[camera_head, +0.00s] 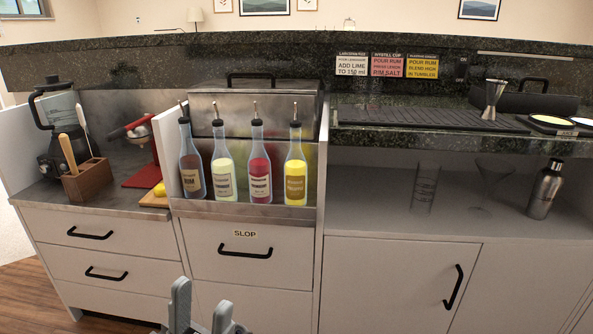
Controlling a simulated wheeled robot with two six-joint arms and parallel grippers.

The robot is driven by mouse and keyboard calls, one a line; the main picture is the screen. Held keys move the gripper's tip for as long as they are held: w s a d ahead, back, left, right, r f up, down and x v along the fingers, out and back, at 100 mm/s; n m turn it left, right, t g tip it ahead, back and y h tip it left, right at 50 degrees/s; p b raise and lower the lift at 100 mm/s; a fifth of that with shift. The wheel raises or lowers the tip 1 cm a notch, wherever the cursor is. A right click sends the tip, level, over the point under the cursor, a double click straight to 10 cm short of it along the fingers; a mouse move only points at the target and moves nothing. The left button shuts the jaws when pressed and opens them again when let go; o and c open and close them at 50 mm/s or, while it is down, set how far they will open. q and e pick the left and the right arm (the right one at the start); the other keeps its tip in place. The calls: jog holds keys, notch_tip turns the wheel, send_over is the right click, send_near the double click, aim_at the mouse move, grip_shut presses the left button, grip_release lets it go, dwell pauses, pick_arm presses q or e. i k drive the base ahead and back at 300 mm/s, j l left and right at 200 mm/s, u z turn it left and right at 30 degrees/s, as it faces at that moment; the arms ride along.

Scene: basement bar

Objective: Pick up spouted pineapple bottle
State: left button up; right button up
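The spouted pineapple bottle (295,173) looks to be the yellow one at the right end of a row of bottles, in the rack in front of a steel bin. It stands upright with a dark cap, a thin metal spout and a yellow label. My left gripper (203,293) shows at the bottom edge, below and left of the bottles, in front of the lower drawers. Its two grey fingers are apart with nothing between them. My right gripper is not in view.
A blender (59,115) and wooden caddy (86,182) stand at the left. A shaker (545,190) and glasses stand on the right shelf.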

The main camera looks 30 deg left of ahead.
aim_at(295, 164)
jog(key=i+l+u, duration=0.75)
jog(key=l+u, duration=0.25)
jog(key=l, duration=0.2)
jog(key=i+l, duration=0.15)
jog(key=i, duration=0.2)
